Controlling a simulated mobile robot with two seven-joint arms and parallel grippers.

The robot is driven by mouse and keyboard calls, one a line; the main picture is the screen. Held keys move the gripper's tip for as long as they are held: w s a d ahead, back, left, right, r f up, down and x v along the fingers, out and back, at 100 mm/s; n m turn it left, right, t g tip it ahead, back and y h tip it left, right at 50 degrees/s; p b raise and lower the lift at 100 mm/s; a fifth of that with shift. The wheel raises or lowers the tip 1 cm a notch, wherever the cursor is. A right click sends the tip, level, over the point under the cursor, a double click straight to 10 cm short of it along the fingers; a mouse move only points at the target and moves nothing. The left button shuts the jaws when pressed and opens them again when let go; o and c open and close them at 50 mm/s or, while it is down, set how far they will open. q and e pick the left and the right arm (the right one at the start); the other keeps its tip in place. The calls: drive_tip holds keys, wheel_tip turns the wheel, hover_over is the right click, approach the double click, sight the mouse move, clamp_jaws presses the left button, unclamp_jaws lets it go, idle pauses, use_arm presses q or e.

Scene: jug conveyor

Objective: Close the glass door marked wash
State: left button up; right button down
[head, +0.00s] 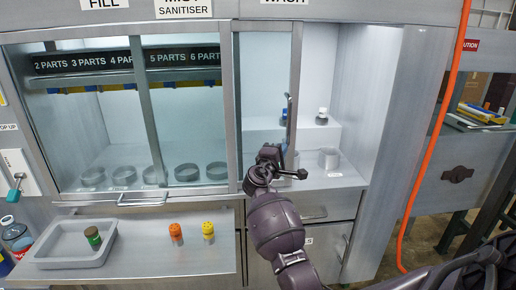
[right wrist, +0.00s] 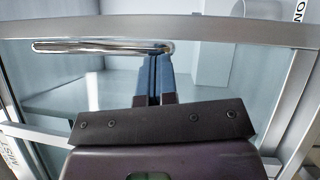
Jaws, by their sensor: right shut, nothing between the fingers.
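The glass door (head: 265,90) under the WASH sign (head: 285,2) covers only the left part of its bay; the right part stands open. Its metal handle (head: 288,115) is upright near the door's right edge. In the right wrist view the handle (right wrist: 95,47) lies across the upper left, in front of the glass. My right gripper (head: 283,150) is at the handle's lower end. Its blue fingers (right wrist: 155,78) are shut and empty, with tips close to one handle end; I cannot tell whether they touch. My left gripper is not in view.
The closed MIST sanitiser window (head: 185,110) is to the left. An orange hose (head: 437,130) hangs at right. A lower shelf (head: 140,262) holds a tray and jars.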

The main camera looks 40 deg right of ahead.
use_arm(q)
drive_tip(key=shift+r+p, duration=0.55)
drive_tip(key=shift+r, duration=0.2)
use_arm(e)
drive_tip(key=s+d, duration=0.8)
drive_tip(key=d, duration=0.5)
drive_tip(key=s+d, duration=0.8)
drive_tip(key=d, duration=0.5)
drive_tip(key=shift+r, duration=0.25)
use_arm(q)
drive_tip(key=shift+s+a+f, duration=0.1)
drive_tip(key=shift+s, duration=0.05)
use_arm(e)
drive_tip(key=shift+d, duration=0.1)
